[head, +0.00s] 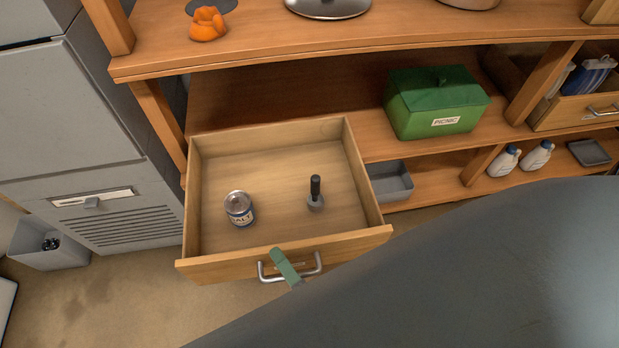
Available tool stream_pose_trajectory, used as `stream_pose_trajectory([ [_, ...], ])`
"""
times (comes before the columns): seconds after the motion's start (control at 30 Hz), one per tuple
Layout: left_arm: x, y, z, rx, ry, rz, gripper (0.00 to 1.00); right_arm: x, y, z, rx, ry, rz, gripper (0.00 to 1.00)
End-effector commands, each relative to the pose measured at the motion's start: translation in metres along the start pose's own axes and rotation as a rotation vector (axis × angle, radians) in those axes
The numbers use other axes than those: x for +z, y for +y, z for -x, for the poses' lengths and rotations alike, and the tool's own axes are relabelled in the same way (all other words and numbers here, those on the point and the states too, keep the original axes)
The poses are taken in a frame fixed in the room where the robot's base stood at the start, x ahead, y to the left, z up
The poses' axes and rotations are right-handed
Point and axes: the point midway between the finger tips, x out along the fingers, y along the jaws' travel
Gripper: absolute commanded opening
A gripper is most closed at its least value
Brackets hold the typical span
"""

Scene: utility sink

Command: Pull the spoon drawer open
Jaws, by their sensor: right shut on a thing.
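A wooden drawer (217,266) stands well out from the shelf unit, its inside in view. It holds a salt can (239,208) and a small grey bottle with a black top (316,195); I see no spoon in it. The drawer has a metal bar handle (318,262) on its front. My right gripper (287,267), with green fingers, is shut on this handle, crossing its middle. Much of that gripper is hidden by my own large grey part at the lower right. My left gripper is not in view.
Another drawer (575,117) with a metal handle, holding blue and white items, is at the right. A green picnic box (437,103) sits on the shelf. A grey bin (45,245) stands at the left. Floor (130,300) shows clear at the lower left.

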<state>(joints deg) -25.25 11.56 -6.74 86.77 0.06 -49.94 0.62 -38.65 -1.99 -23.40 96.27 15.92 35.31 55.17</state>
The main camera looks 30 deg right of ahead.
Motion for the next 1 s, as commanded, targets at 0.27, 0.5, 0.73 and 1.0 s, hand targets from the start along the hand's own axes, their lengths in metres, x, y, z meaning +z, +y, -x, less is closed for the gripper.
stream_pose_trajectory([
  [0.27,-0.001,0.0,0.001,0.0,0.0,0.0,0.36,0.002,-0.007,0.007,-0.019,0.003,-0.005,0.81],
  [0.5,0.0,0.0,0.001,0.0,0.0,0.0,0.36,0.003,-0.004,0.025,-0.017,0.002,-0.006,0.77],
  [0.73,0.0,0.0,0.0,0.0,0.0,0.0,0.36,0.005,0.0,0.043,-0.011,0.001,-0.006,0.75],
  [1.0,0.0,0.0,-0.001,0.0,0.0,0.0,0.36,0.006,0.004,0.062,-0.007,-0.002,-0.009,0.34],
])
